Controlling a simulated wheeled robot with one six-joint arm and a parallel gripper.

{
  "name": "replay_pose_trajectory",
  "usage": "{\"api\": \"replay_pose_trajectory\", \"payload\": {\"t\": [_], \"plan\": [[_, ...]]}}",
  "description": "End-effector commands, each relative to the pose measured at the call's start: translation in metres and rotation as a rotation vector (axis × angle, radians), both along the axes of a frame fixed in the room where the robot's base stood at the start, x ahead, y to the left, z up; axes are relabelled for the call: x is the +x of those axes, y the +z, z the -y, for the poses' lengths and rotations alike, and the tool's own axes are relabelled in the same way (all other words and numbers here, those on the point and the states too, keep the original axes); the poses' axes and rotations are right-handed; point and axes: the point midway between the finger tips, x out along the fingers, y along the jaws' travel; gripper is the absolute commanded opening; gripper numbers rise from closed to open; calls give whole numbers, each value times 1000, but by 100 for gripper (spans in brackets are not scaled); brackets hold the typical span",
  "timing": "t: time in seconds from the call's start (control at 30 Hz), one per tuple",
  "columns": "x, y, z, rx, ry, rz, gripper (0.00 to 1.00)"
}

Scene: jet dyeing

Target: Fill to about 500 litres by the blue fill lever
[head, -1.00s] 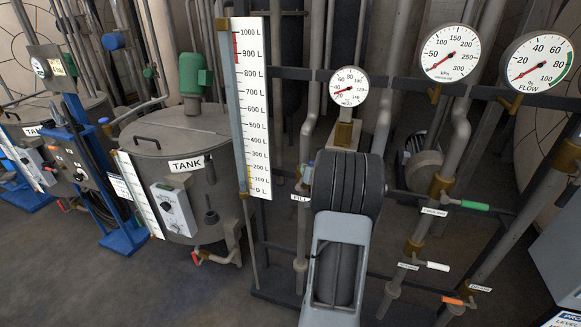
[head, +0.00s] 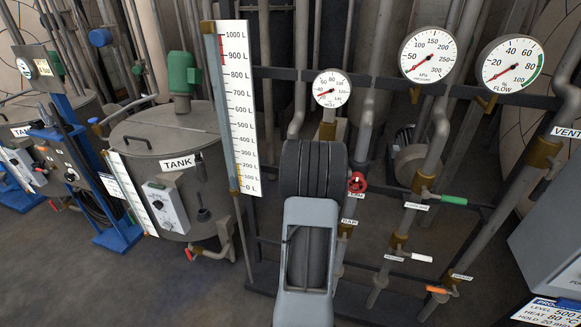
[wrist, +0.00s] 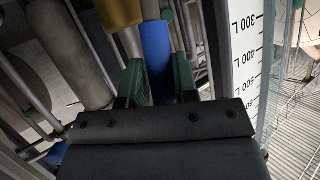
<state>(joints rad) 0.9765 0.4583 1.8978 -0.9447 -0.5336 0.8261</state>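The blue fill lever (wrist: 157,48) shows in the wrist view between the two green finger pads of my gripper (wrist: 160,80). The pads lie close against both sides, with no clear gap, so my gripper looks shut on it. In the head view, my arm hides the gripper, the lever and its FILL label. The level scale (head: 238,105), marked 0 to 1000 L, stands just left of my arm. Its red marks are near 900 to 1000 L and yellow marks near 0 to 200 L. I cannot make out a liquid level. The scale also shows in the wrist view (wrist: 246,60).
The grey tank (head: 170,140) stands left. A red handwheel (head: 357,183) and green (head: 453,200), white (head: 421,257) and orange (head: 438,289) handles are right of my arm. Round gauges (head: 428,55) hang above. A grey cabinet (head: 550,240) stands at the right. Floor is open front left.

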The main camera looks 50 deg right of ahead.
Motion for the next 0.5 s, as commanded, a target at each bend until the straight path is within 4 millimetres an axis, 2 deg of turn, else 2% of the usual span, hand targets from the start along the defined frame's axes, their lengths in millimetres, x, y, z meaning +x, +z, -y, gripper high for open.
{"api": "replay_pose_trajectory", "payload": {"t": [0.03, 0.23, 0.5], "plan": [[0, 0, 0, 1, -1, -1, 32], [2, 0, -2, 2, 3, 2, 50], [0, 1, -3, 2, 4, 3, 50]]}}
